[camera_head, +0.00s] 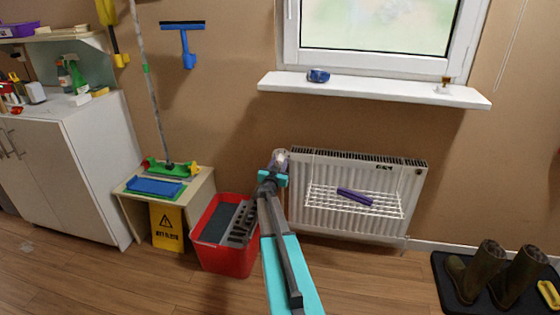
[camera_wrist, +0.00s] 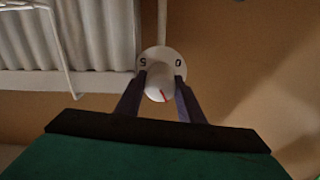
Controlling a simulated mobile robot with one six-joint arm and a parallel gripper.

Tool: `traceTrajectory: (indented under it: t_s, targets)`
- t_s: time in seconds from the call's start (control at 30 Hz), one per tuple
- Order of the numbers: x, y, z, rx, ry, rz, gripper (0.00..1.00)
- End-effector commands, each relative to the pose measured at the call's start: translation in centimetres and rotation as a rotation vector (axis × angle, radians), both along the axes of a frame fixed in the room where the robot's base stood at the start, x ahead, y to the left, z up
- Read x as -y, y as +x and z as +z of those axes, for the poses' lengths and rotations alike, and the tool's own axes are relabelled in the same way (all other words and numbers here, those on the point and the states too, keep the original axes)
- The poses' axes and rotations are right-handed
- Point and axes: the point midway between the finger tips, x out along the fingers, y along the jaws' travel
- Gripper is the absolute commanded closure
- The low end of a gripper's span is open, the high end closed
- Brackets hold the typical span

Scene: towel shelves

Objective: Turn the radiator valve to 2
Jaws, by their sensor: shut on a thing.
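The radiator valve (camera_head: 280,156) is at the upper left corner of the white radiator (camera_head: 410,200). In the wrist view the valve's white knob (camera_wrist: 157,88) has a red mark that slants toward the bottom and a little right. A round collar (camera_wrist: 160,56) behind it shows a 5 at left and a 0 at right; any other digits are hidden. My gripper (camera_wrist: 162,92) is shut on the knob, with one dark finger on each side. In the head view my gripper (camera_head: 273,172) is at the valve, its fingers too small to make out.
A white wire rack (camera_head: 325,207) with a purple cloth (camera_head: 355,197) hangs on the radiator's front. A red bucket (camera_head: 225,260) stands left of my arm. A windowsill (camera_head: 400,91) juts out above the radiator. Boots stand on a dark mat (camera_head: 460,295) at right.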

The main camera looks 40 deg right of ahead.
Motion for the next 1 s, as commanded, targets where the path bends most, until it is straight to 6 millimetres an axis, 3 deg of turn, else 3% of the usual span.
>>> traceTrajectory:
  t_s: [0.5,0.53,0.57,1.0]
  targets:
    - [-0.09,0.07,-0.05,0.051,0.032,0.002,0.88]
    - [-0.09,0.07,-0.05,0.051,0.032,0.002,0.60]
    - [-0.09,0.07,-0.05,0.051,0.032,0.002,0.57]
    - [-0.30,-0.14,0.00,0.051,0.032,0.001,0.57]
